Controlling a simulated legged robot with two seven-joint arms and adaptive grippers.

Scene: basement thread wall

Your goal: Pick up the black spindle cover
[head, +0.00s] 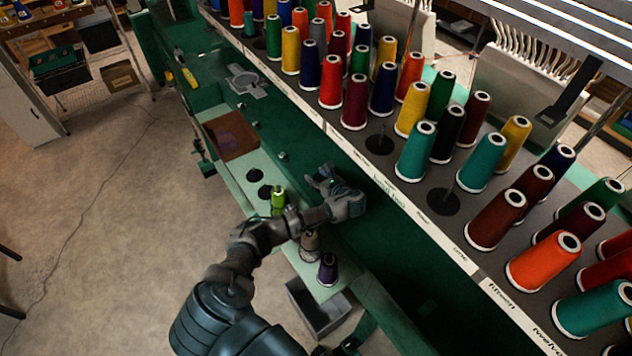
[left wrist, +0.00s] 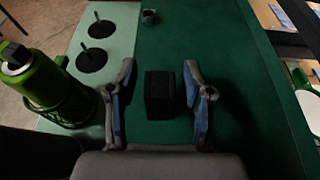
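A small black box-like piece, apparently the black spindle cover (left wrist: 160,94), stands on the green surface in the left wrist view. It lies between the two spread fingers of my left gripper (left wrist: 162,100), with a gap on each side. In the head view my left gripper (head: 325,180) is low over the green bench strip (head: 362,235), and hides the cover there. I cannot tell its height above the surface. My right gripper does not show clearly in either view.
Black spindle discs (head: 265,191) lie nearby. A purple cone (head: 327,270) stands closer. Many thread cones fill the raised shelf (head: 410,185) at right.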

